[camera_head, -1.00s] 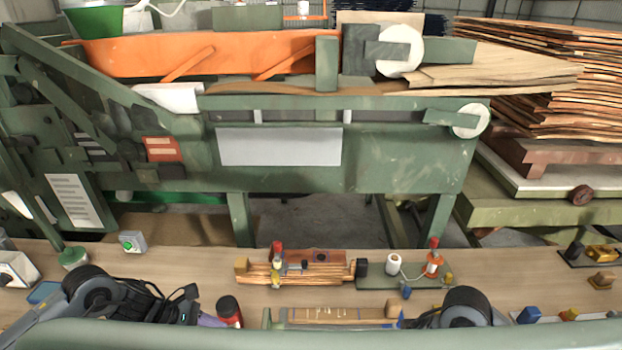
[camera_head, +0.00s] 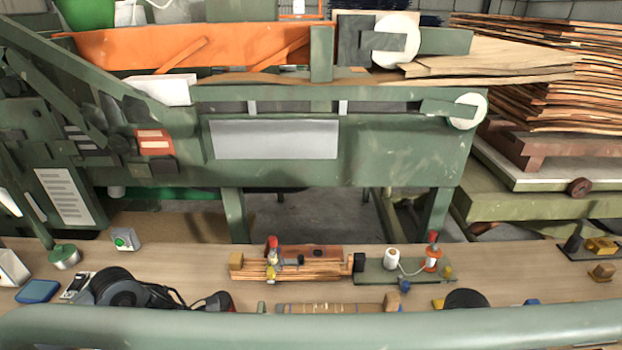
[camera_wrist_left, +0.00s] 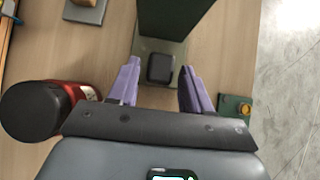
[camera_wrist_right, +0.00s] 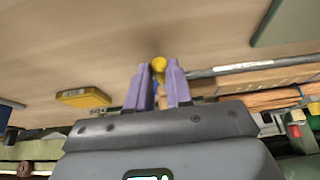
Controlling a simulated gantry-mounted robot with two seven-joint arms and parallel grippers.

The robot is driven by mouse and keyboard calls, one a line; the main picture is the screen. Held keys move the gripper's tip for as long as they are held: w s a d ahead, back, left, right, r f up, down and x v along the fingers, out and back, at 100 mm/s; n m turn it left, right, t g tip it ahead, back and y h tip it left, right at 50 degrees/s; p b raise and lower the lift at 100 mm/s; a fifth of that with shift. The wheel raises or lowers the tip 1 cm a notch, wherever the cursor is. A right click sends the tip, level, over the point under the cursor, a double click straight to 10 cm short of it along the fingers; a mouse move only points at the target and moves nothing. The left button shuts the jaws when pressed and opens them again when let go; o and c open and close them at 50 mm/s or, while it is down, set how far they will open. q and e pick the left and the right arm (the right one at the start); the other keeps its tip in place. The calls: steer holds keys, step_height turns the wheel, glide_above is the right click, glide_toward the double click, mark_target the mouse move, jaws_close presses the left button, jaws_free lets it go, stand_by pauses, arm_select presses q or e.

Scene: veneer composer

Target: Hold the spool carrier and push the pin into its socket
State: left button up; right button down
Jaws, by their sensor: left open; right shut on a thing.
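A green plate (camera_head: 372,277) on the bench, which I take to be the spool carrier, bears a white spool (camera_head: 392,260) and an orange spool (camera_head: 432,258) with a red top. My left gripper (camera_wrist_left: 160,75) is open, its purple fingers spread either side of a dark block (camera_wrist_left: 160,68) on a greenish base; I cannot tell whether they touch it. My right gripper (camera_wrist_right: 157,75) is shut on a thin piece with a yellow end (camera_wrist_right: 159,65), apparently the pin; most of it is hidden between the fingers. The socket cannot be made out. Both grippers are hidden in the head view.
A red and black cylinder (camera_wrist_left: 45,108) stands left of my left gripper. A stack of wooden strips (camera_head: 300,269) lies left of the plate. A yellow block (camera_wrist_right: 84,97) shows in the right wrist view. A green rail (camera_head: 310,326) crosses the near edge in the head view.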

arm_select(q)
steer(key=shift+x, duration=0.8)
arm_select(e)
steer(key=shift+f, duration=0.5)
arm_select(q)
steer(key=c, duration=0.6)
steer(key=shift+o, duration=0.2)
jaws_close()
arm_select(e)
steer(key=c, duration=1.5)
jaws_free()
jaws_close()
